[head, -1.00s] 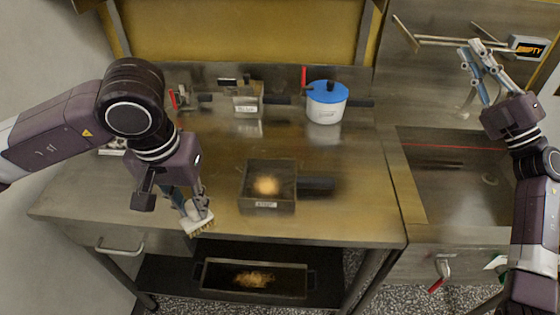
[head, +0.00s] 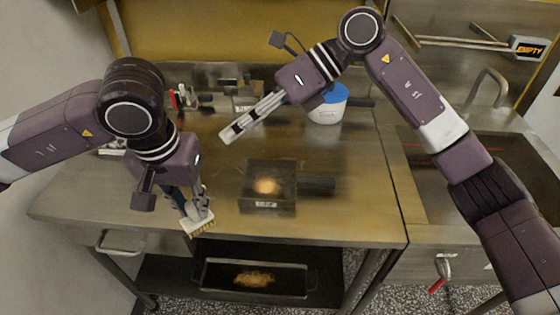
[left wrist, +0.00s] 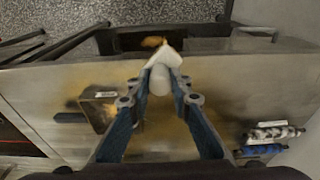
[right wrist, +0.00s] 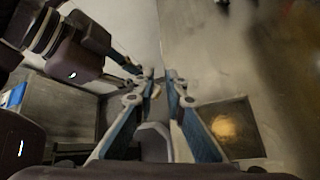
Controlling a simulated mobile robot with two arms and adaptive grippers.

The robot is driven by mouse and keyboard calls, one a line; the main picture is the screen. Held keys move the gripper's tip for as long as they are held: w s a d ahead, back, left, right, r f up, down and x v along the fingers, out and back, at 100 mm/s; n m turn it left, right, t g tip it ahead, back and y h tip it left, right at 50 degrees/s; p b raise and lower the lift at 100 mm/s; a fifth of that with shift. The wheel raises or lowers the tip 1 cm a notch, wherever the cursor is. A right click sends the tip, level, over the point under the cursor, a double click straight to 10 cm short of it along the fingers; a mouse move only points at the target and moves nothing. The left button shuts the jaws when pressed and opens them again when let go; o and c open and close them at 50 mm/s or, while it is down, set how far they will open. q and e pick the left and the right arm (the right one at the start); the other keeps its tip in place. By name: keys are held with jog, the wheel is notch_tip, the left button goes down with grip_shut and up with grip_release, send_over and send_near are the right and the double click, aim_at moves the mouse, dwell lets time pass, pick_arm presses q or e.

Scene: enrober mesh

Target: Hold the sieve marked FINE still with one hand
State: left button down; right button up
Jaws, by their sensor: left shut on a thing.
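A square, dark-walled sieve (head: 248,190) with a dark handle pointing right sits on the steel bench, a tan heap inside. Its front label is too small to read surely. It also shows in the left wrist view (left wrist: 87,104) and the right wrist view (right wrist: 213,112). A second, labelled box-like piece (head: 243,101) stands at the back, partly hidden. My left gripper (head: 200,213) is shut on a pale brush (head: 199,224), bristles down, at the bench's front edge, left of the sieve. My right gripper (head: 228,136) is empty, fingers slightly apart, above the bench behind the sieve.
A white tub with a blue lid (head: 327,112) stands behind my right arm. A tray (head: 211,279) with tan crumbs is on the shelf below.

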jog(key=d+f+n+t+h, duration=0.3)
jog(key=d+f+n+h, duration=0.1)
jog(key=d+f+h, duration=0.5)
jog(key=shift+h, duration=0.6)
jog(key=f, duration=0.3)
jog(key=a+f, duration=0.1)
jog(key=f, duration=0.7)
jog(key=shift+a, duration=0.15)
jog(key=shift+s, duration=0.1)
grip_shut()
